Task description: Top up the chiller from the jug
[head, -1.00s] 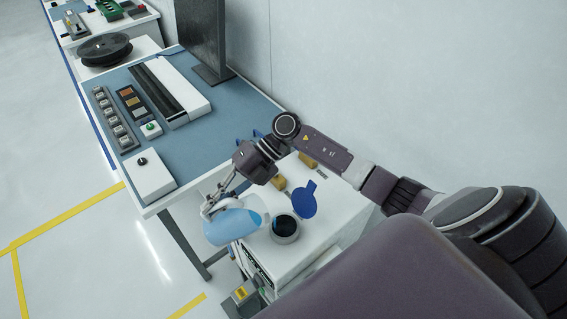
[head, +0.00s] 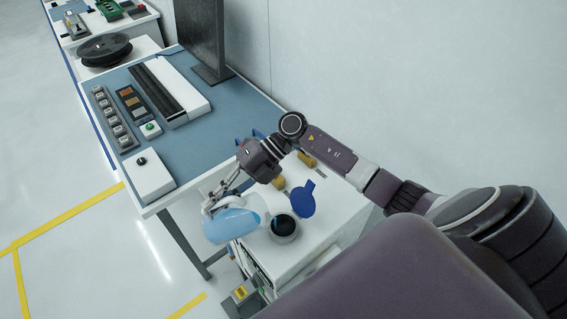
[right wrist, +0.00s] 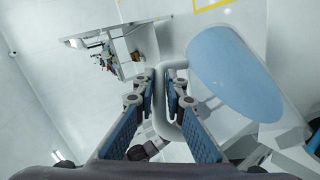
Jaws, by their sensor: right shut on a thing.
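The chiller (head: 318,232) is a white cabinet below and right of the workbench. Its round dark filler opening (head: 285,226) is uncovered, and the blue cap (head: 304,198) stands open beside it. The jug (head: 228,226) is translucent with light blue liquid. It appears tilted, its pale end close to the opening's left edge; I cannot tell whether liquid is flowing. My right gripper (head: 209,207) is shut on the jug's handle. The right wrist view shows the grey handle (right wrist: 163,100) between the fingers and the blue liquid (right wrist: 235,72) beside it. My left gripper is out of view.
The blue-topped workbench (head: 200,143) with a white control box (head: 150,176), switches and a dark monitor (head: 200,45) is close behind the jug. Yellow-brown blocks (head: 306,160) lie on the chiller's top. Open floor is at the left.

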